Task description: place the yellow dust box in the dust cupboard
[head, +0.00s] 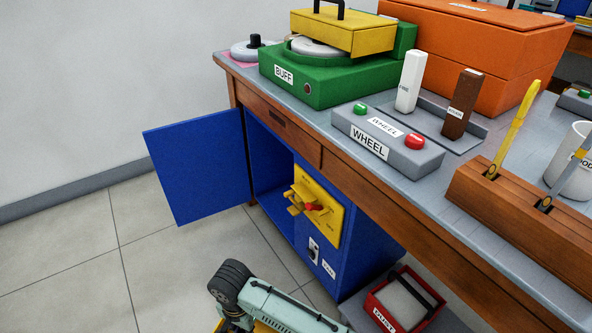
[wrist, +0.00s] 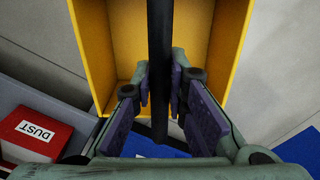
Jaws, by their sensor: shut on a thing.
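The yellow dust box (wrist: 108,50) is open-topped with a black bar handle (wrist: 159,35) across it. In the wrist view my gripper (wrist: 160,84) is shut on that handle. In the head view only a yellow sliver of the box (head: 218,326) shows at the bottom edge, beneath my arm; the gripper is hidden there. The blue dust cupboard (head: 272,180) is under the bench, left of centre. Its door (head: 195,165) stands wide open to the left. The box is outside the cupboard, on the near side. The cupboard's inside is only partly visible.
Grey floor (head: 80,260) is clear at left.

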